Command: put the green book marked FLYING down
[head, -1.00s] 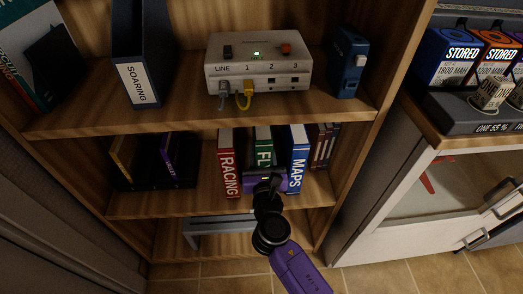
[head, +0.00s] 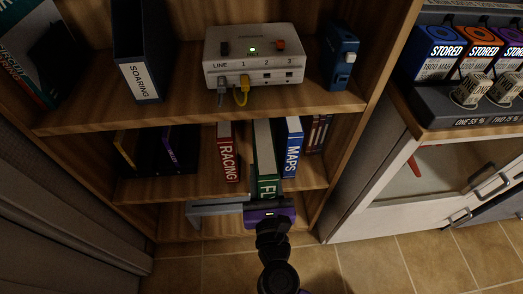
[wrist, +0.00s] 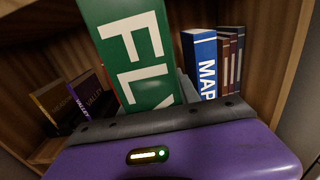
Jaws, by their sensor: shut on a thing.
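The green book marked FLYING (head: 265,165) is pulled partly out of the middle shelf, between the red RACING book (head: 228,155) and the blue MAPS book (head: 292,148). Its spine sticks out past theirs, and my gripper hides the lower letters. My purple gripper (head: 269,208) is shut on the green book in front of the shelf. In the wrist view the green book (wrist: 137,50) rises from behind the gripper's dark edge, tilted, with "FLY" readable.
The middle shelf (head: 200,190) also holds dark books (head: 180,150) at the left and several thin brown books (head: 318,132) at the right. A white cabinet (head: 385,190) stands at the right. Tiled floor (head: 390,260) lies in front.

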